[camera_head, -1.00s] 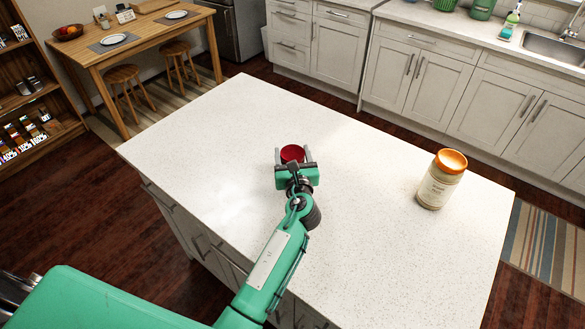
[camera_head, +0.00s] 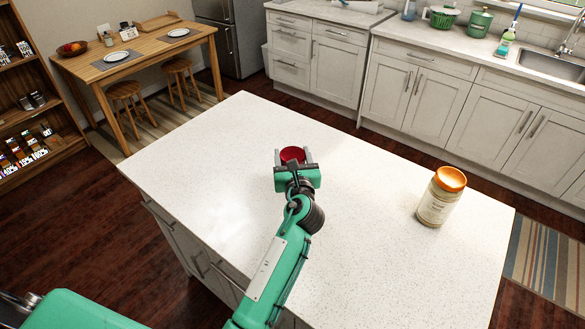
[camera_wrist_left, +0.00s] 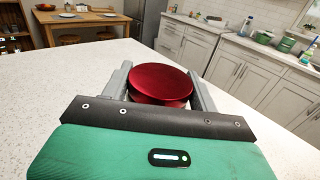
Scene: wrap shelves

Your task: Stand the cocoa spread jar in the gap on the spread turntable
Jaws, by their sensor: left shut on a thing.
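My left gripper (camera_head: 292,160) is shut on a jar with a dark red lid (camera_head: 292,154), over the white island counter (camera_head: 230,140). In the left wrist view the red lid (camera_wrist_left: 160,82) shows between the two grey fingers (camera_wrist_left: 160,95). The jar's label and most of its body are hidden behind the gripper, so I cannot read that it is the cocoa spread. I cannot tell whether its base touches the counter. The turntable is not in view. My right gripper is not in view.
A cream jar with an orange lid (camera_head: 441,197) stands upright on the counter to the right. The counter around the held jar is clear. Beyond are a wooden table (camera_head: 140,45), stools, a shelf unit (camera_head: 40,90) at left and cabinets with a sink (camera_head: 550,65).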

